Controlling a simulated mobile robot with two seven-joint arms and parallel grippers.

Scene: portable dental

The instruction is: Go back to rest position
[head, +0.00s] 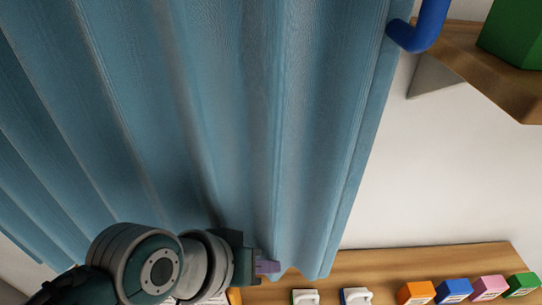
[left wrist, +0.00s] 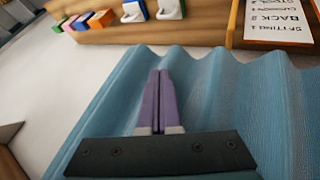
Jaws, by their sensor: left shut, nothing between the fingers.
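My left gripper (head: 268,267) comes in at the bottom of the head view, in front of the lower edge of a blue curtain (head: 230,110). Its purple fingers are shut with nothing between them. In the left wrist view the closed fingers of the gripper (left wrist: 159,76) show against the blue curtain (left wrist: 230,90). I cannot tell whether they touch the cloth. My right gripper is in neither view.
A wooden shelf (head: 400,262) along the bottom holds an orange box (head: 416,292), a blue box (head: 454,290), a pink box (head: 489,287) and a green box (head: 522,284). A corner shelf (head: 455,55) with a green block (head: 515,35) is at upper right. Bare wall lies between.

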